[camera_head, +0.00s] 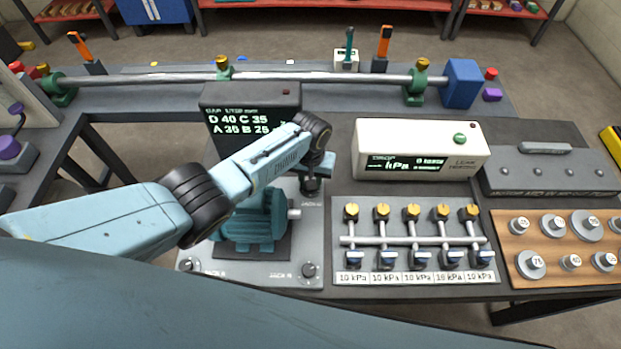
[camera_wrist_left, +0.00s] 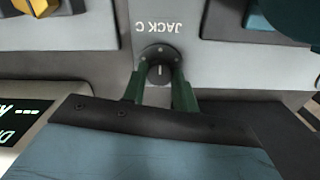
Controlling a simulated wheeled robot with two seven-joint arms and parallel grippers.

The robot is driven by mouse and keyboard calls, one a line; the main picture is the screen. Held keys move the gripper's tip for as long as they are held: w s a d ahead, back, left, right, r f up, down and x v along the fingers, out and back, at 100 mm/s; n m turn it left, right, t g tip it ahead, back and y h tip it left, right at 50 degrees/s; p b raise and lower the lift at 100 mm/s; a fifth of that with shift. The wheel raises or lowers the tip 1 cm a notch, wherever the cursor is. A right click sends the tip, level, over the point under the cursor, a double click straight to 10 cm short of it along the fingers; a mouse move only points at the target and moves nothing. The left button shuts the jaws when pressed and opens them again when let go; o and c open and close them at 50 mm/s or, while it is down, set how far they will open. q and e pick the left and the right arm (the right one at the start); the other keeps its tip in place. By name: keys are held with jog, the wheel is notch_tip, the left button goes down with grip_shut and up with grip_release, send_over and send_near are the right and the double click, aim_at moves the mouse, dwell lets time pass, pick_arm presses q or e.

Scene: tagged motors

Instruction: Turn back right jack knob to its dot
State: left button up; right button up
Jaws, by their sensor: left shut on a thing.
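The back right jack knob (camera_wrist_left: 160,72) is a small dark round knob with a short pale mark, beside the label JACK C on the grey plate (camera_wrist_left: 225,62). My left gripper (camera_wrist_left: 158,84) has its two green fingers on either side of this knob and is shut on it. In the head view my left gripper (camera_head: 311,186) reaches down at the back right corner of the motor plate and mostly hides the knob. I cannot make out the knob's dot for certain. The teal motor (camera_head: 250,222) stands on the plate, partly behind my left arm. My right gripper is not in view.
A dark display (camera_head: 250,112) behind the motor reads D 40, C 35, A 30, B 25. Front jack knobs (camera_head: 308,270) (camera_head: 187,265) sit at the plate's near corners. A white kPa box (camera_head: 420,148) and a valve panel (camera_head: 412,240) stand close on the right.

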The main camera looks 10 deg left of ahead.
pick_arm(q)
jog(key=o, duration=1)
jog(key=shift+c, duration=0.2)
jog(key=shift+r, duration=0.1)
jog(key=shift+r, duration=0.25)
notch_tip(320, 180, up, 13)
jog(key=p, duration=0.2)
jog(key=shift+f+p, duration=0.15)
jog(key=shift+p, duration=0.15)
